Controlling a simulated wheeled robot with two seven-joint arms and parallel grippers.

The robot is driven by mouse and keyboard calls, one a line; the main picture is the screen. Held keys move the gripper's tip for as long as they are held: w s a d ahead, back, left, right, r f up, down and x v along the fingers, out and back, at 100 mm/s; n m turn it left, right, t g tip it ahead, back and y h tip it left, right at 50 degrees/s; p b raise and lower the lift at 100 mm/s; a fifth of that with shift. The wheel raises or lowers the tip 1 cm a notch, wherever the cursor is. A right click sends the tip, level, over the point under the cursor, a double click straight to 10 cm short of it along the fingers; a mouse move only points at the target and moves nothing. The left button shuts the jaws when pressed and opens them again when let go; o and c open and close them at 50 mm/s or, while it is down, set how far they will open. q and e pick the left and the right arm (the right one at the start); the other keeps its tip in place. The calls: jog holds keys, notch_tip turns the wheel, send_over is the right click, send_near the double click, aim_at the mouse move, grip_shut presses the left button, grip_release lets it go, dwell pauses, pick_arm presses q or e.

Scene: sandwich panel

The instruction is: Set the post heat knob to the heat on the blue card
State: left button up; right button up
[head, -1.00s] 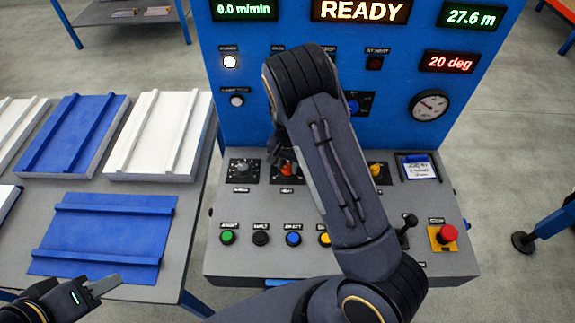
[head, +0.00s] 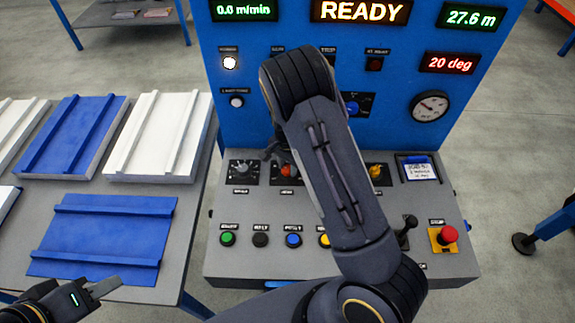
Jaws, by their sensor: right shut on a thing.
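Coloured push buttons (head: 293,240), a black lever (head: 408,228) and a red stop button (head: 447,235) are on the console's lower part. My right arm covers its middle. Blue and white panels (head: 97,240) lie on the table at left.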

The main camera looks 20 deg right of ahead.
aim_at(287, 169)
jog(key=o, duration=1)
notch_tip(287, 169, up, 7)
jog(key=shift+f+b, duration=0.1)
jog(key=shift+b, duration=0.25)
jog(key=shift+r, duration=0.55)
